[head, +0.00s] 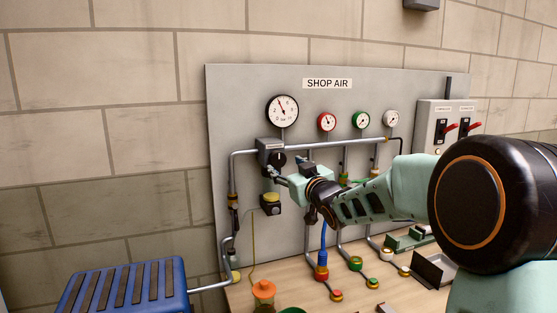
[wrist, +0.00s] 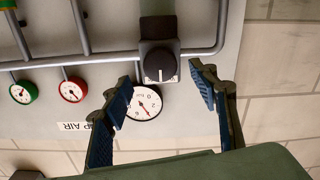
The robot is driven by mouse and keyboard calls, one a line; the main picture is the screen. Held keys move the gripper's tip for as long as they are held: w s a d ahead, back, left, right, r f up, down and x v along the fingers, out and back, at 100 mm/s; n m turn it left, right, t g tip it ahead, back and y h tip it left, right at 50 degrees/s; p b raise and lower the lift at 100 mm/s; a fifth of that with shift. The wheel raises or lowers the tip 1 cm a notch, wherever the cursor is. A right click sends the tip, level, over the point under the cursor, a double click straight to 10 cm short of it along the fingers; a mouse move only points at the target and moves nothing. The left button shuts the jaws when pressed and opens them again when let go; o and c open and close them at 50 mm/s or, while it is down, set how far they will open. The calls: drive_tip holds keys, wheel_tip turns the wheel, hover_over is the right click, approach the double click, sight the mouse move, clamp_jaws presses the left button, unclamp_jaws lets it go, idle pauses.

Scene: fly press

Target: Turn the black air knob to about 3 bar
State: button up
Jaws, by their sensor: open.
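The black air knob (head: 279,159) is on the regulator under the large white gauge, partly hidden by my gripper. In the wrist view the knob (wrist: 160,65) shows a pale pointer mark and lies between and beyond my fingertips. My gripper (wrist: 160,83) is open, one finger on each side of the knob's line, with no visible contact. In the head view my gripper (head: 274,173) is just below and in front of the knob. The large gauge (head: 282,110) has its needle pointing up and slightly left; the wrist view shows the gauge (wrist: 143,102) too, its numbers too small to read surely.
The grey SHOP AIR panel (head: 228,112) carries pipes and small red (head: 327,122), green (head: 361,120) and white (head: 391,118) gauges. A filter bowl (head: 271,204) hangs below the regulator. Hoses and fittings stand on the bench at lower right; a blue slatted box (head: 127,290) is at lower left.

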sight(280, 161)
drive_tip(key=p+x, duration=0.1)
drive_tip(key=x, duration=0.5)
drive_tip(key=shift+w+a, duration=0.1)
drive_tip(key=shift+w, duration=0.15)
drive_tip(key=c, duration=1.2)
drive_tip(key=shift+o, duration=0.2)
drive_tip(key=shift+f, duration=0.1)
drive_tip(key=shift+b, duration=0.3)
drive_tip(key=shift+f+n+b, duration=0.1)
drive_tip(key=shift+n+b, duration=0.25)
drive_tip(key=shift+n, duration=0.05)
drive_tip(key=n+b, duration=0.1)
drive_tip(key=b, duration=0.1)
drive_tip(key=shift+n+b, duration=0.35)
drive_tip(key=shift+n, duration=0.05)
drive_tip(key=shift+n+b, duration=1.3)
drive_tip(key=shift+n, duration=0.2)
